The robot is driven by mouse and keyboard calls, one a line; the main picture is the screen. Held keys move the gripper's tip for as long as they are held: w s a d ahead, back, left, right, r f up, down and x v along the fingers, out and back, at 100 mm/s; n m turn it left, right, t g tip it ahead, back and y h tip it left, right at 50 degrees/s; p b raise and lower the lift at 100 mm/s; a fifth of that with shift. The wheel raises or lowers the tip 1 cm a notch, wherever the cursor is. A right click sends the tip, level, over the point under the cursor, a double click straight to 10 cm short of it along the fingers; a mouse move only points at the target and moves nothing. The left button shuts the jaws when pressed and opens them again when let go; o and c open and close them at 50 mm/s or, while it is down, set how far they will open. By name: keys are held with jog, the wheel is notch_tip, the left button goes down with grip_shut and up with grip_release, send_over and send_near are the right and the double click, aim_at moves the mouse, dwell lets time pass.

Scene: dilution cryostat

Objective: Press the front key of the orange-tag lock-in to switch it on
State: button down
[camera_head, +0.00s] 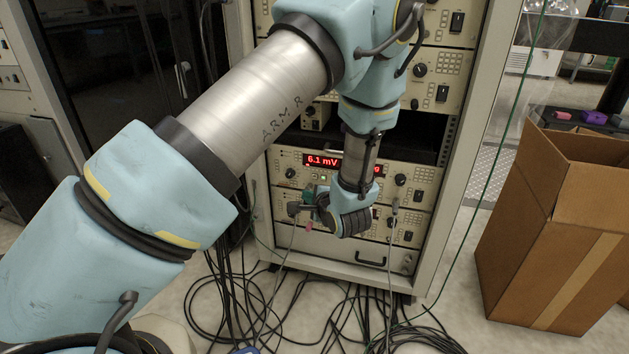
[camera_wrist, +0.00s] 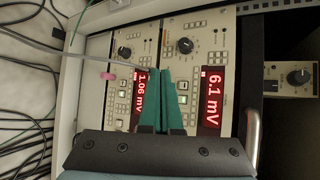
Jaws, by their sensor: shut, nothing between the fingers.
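Two cream lock-ins are stacked low in the rack. The upper lock-in (camera_head: 290,159) has a lit red display (camera_head: 323,161) reading 6.1 mV, also seen in the wrist view (camera_wrist: 212,95). The lower lock-in (camera_head: 281,193) is partly behind my gripper; its lit red display (camera_wrist: 139,88) reads 1.06 mV in the wrist view. My gripper (camera_head: 309,193) is at the lock-in fronts. Its green fingers (camera_wrist: 163,68) are shut and empty, and they cover part of the panels. Contact cannot be told. A pink tag (camera_wrist: 108,76) shows beside the lower lock-in; I cannot make out an orange tag.
The rack's right post (camera_head: 466,150) borders the panels. A cable (camera_head: 391,235) hangs at the front, and several black cables (camera_head: 240,300) lie on the floor. An open cardboard box (camera_head: 545,240) stands to the right. A metal handle (camera_wrist: 253,131) juts out near my gripper.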

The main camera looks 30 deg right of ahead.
aim_at(315, 176)
jog(key=shift+w+d+p, duration=0.35)
jog(key=shift+w+d, duration=1.55)
jog(key=shift+w, duration=0.1)
dwell(0.7)
jog(key=shift+w+d+p, duration=0.25)
jog(key=shift+w+p, duration=0.05)
jog(key=shift+p, duration=0.35)
